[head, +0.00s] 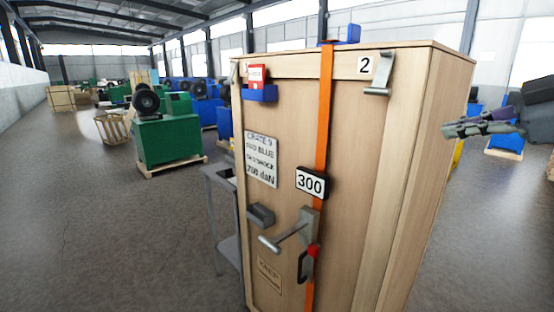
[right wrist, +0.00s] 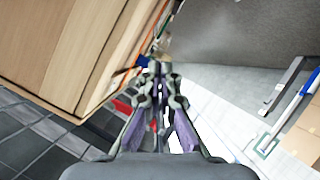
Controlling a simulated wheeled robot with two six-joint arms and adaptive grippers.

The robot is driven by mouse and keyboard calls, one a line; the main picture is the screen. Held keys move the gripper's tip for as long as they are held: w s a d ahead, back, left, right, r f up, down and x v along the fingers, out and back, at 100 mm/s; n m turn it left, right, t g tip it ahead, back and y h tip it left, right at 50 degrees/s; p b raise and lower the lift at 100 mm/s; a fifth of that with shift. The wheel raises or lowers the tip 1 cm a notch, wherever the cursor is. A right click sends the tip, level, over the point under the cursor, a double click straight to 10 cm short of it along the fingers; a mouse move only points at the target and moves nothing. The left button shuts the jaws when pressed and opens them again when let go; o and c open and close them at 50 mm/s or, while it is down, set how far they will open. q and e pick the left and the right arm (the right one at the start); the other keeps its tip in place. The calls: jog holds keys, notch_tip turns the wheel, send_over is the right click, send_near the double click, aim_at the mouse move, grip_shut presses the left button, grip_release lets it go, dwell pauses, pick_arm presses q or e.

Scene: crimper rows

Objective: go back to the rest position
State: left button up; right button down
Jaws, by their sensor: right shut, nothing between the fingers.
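My right gripper (head: 462,130) is at the right edge of the head view, to the right of the tall wooden crate (head: 400,180) and apart from it. In the right wrist view the gripper (right wrist: 160,68) shows with its fingers together and nothing between them. The crate (right wrist: 60,40) fills the upper left of that view. An orange strap (head: 322,120) runs down the crate's front, with a "300" display (head: 311,183) and a lever handle (head: 288,235) on it. My left gripper is not in view.
A grey metal stand (head: 222,210) is close to the crate's left side. Green machines (head: 168,140) and blue machines (head: 206,108) on pallets stand behind. A blue item (head: 347,34) sits on top of the crate. Open floor (head: 80,220) lies to the left.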

jog(key=w+a+f+m+g+h, duration=0.1)
jog(key=w+a+f, duration=0.1)
jog(key=f, duration=0.6)
jog(key=w+a+f+m+g, duration=0.1)
jog(key=w+a+f, duration=0.1)
jog(key=f, duration=0.6)
jog(key=w+a+f+g+h, duration=0.1)
jog(key=w+a+f, duration=0.15)
jog(key=f, duration=0.45)
notch_tip(320, 180, down, 15)
jog(key=s+a+m+g+h, duration=0.1)
jog(key=s+a+m, duration=0.1)
jog(key=s+f+m+g+h, duration=0.4)
jog(key=s+f+m, duration=0.3)
jog(key=s+f, duration=1.3)
jog(key=s+d+f+g, duration=0.1)
jog(key=s+f, duration=0.1)
jog(key=f, duration=0.9)
jog(key=s+d+f, duration=0.1)
jog(key=f, duration=1.1)
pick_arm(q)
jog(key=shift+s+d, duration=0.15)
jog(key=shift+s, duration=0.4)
pick_arm(e)
jog(key=s+d+f+g, duration=0.1)
jog(key=s+f, duration=1.7)
jog(key=s, duration=0.1)
jog(key=shift+s+d+f+m, duration=0.25)
jog(key=shift+s+d+m, duration=0.15)
